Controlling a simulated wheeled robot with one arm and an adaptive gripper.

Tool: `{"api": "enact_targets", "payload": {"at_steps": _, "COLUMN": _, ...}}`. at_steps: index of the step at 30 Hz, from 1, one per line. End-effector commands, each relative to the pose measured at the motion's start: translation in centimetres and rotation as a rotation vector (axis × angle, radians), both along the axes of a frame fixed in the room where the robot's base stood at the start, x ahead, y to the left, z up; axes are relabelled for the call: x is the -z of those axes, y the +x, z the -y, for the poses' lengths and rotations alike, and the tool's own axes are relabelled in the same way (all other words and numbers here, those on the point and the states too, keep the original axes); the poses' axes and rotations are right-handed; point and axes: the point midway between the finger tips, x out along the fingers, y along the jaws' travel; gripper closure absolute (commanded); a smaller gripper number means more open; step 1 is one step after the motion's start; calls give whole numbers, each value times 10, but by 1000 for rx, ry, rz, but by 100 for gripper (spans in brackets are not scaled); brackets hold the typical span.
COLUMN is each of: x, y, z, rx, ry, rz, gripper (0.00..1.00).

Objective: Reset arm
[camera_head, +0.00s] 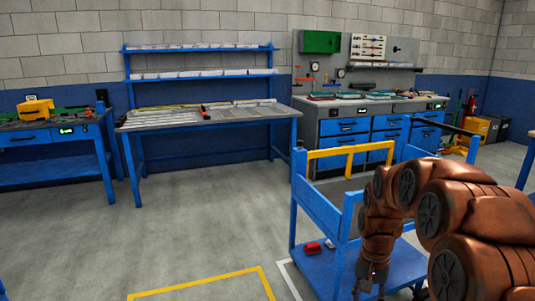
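My brown arm fills the lower right of the head view. It bends over at the top and comes down toward the blue cart (315,211). My gripper (368,292) is at the lower end of the arm, at the bottom edge of the picture. Its fingertips are small and partly cut off, so I cannot tell whether it is open or shut. I see nothing clearly held in it.
A small red object (313,248) lies on the cart's lower shelf, left of my gripper. A blue-framed workbench (205,117), a drawer cabinet (345,127) and a left bench (50,172) stand along the wall. Open grey floor with yellow marking (200,283) lies left of the cart.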

Motion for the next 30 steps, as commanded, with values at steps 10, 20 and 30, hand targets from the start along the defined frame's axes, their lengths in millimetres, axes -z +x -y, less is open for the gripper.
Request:
{"api": "enact_targets", "payload": {"at_steps": 10, "x": -71, "y": -57, "z": -22, "rx": -112, "ry": 13, "rz": 6, "gripper": 62}}
{"api": "enact_targets", "payload": {"at_steps": 20, "x": -122, "y": -115, "z": -37, "rx": -211, "ry": 23, "rz": 7, "gripper": 62}}
{"api": "enact_targets", "payload": {"at_steps": 30, "x": -167, "y": -176, "z": -48, "rx": -307, "ry": 30, "rz": 11, "gripper": 62}}
